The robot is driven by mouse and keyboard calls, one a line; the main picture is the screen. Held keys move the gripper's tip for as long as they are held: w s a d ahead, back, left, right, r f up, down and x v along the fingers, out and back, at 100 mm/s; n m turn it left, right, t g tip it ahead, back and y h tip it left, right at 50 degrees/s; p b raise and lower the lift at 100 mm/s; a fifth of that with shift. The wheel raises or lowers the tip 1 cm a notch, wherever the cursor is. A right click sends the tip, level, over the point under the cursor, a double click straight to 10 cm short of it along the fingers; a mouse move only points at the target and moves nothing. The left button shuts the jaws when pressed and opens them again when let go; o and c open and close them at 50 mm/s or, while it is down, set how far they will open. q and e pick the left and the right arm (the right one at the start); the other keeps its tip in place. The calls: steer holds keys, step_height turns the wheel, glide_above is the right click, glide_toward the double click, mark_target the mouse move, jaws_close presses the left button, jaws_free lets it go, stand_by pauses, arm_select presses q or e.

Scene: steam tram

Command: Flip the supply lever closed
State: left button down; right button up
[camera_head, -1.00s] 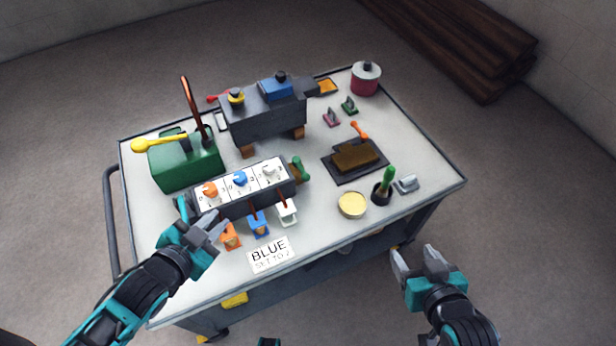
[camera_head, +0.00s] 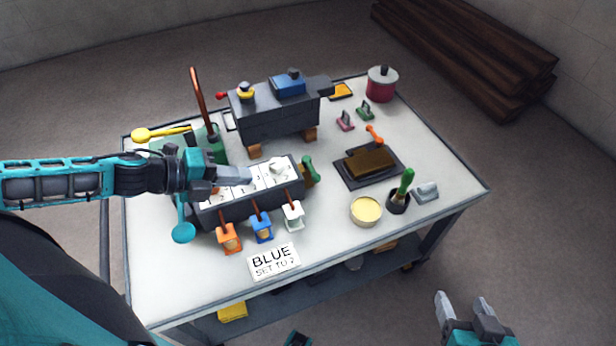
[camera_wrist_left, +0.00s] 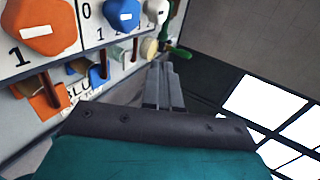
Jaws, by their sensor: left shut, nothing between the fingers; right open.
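No readable label marks the supply lever. A green handle (camera_head: 309,168) stands at the right end of the grey dial panel (camera_head: 245,208); it also shows past the fingertips in the left wrist view (camera_wrist_left: 178,53). A teal paddle (camera_head: 183,232) shows by the panel's left end, below my left gripper; I cannot tell what it is attached to. My left gripper (camera_head: 248,175) is shut and empty, over the dial panel in the head view, hiding some dials. My right gripper (camera_head: 466,305) is open and empty, off the table's front right.
The white dial (camera_head: 278,166) is visible. Orange (camera_head: 229,238), blue (camera_head: 262,229) and white (camera_head: 293,216) small levers line the panel's front. A "BLUE SET TO 2" card (camera_head: 274,262) lies before them. A yellow-handled lever (camera_head: 160,133) stands behind my left arm.

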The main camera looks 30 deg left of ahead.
stand_by(0.4)
arm_select(q)
steer(key=b, duration=0.2)
glide_toward(313, 174)
steer(key=shift+x, duration=3.1)
steer(key=shift+s+d, duration=0.1)
steer(key=shift+d+n+y+p, duration=0.2)
steer(key=shift+n+y+p, duration=0.15)
steer(key=shift+p, duration=0.3)
